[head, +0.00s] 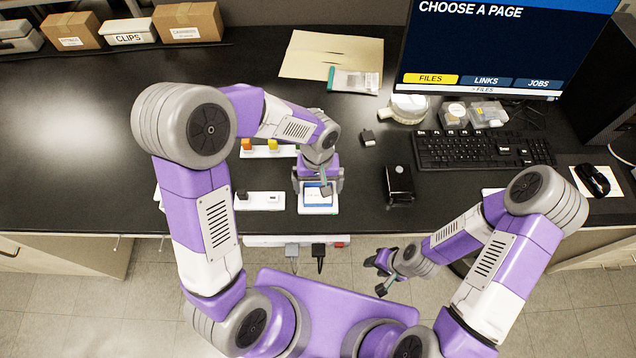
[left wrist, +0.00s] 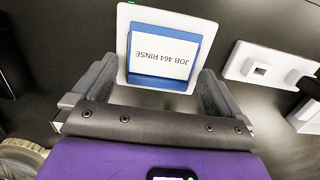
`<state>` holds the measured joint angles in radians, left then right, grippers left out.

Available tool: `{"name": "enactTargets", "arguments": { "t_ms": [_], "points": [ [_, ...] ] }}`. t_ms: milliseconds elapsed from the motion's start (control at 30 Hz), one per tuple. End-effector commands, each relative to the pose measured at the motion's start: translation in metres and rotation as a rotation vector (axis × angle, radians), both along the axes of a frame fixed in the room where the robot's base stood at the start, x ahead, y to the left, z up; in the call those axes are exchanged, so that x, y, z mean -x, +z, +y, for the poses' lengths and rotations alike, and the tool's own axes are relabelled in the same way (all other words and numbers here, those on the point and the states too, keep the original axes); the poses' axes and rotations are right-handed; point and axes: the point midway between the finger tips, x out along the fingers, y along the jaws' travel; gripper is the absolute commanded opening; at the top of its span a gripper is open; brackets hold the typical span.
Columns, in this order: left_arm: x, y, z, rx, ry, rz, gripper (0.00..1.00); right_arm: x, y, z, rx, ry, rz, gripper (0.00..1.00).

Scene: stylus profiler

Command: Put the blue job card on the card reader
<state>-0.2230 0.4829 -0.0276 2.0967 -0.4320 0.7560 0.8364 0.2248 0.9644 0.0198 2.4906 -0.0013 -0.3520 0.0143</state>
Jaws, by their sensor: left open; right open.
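The blue job card (left wrist: 185,75) has a white label reading "JOB 464 RINSE". It lies on the white card reader (left wrist: 122,50), within its rim, in the left wrist view. The reader (head: 318,211) also shows in the head view near the desk's front edge, with the card (head: 311,196) on it. My left gripper (head: 318,186) is open right above them, its fingers on either side of the card; whether they touch it I cannot tell. My right gripper (head: 382,273) is open and empty, in front of the desk.
A white socket strip (head: 262,206) with a dark plug lies left of the reader. Another strip (head: 268,154) with orange and yellow plugs lies behind. A black device (head: 398,185) stands to the right, with the keyboard (head: 480,150) beyond it. The left of the desk is clear.

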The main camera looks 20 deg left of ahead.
Motion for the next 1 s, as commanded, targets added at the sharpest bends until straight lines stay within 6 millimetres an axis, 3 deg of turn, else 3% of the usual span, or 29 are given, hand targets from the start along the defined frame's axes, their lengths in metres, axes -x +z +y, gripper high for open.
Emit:
{"name": "enactTargets", "arguments": {
  "t_ms": [233,700,1000],
  "points": [
    [-0.001,0.013,0.000,0.000,0.001,-0.003,1.00,0.000,0.006,0.000,0.000,0.000,0.000,0.43],
    [-0.009,0.107,0.002,0.000,0.000,-0.003,1.00,0.000,0.020,0.000,0.000,0.000,0.000,0.43],
    [-0.009,0.124,0.003,0.000,0.000,0.001,1.00,0.000,0.021,0.000,0.000,0.000,0.000,0.43]
  ]
}}
